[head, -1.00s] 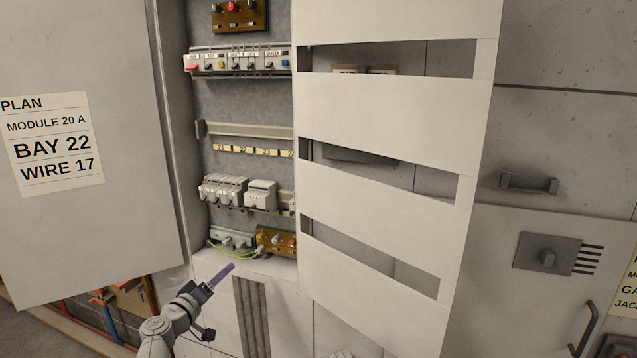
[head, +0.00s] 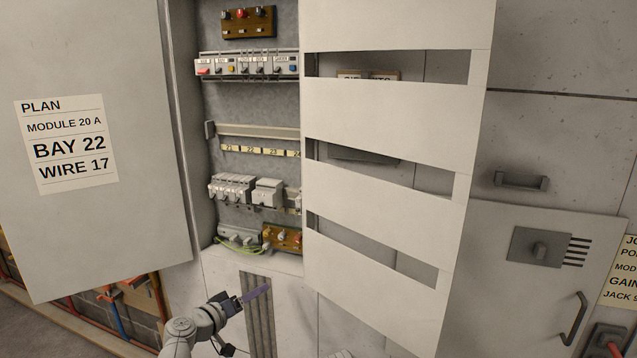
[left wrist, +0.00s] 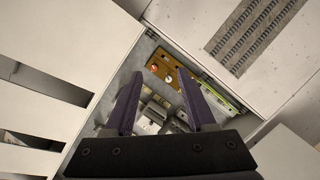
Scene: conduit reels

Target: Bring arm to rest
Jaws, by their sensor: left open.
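My left gripper (head: 256,294) is in front of the lower cabinet panel, below the open bay, with its arm coming in from the bottom left. In the left wrist view its two purple fingers (left wrist: 160,108) stand apart with nothing between them. The fingers point toward the cabinet interior, where a brown terminal board (left wrist: 178,72) shows beyond them. In the head view that brown board (head: 282,238) sits at the bottom of the bay, above the gripper and apart from it. My right gripper is not clearly in view.
A slotted white cover panel (head: 390,110) stands in front of the bay's right side. A grey door with a plan label (head: 66,144) stands open at left. Rows of modules (head: 232,188) fill the bay. A vented strip (head: 258,330) lies behind the gripper.

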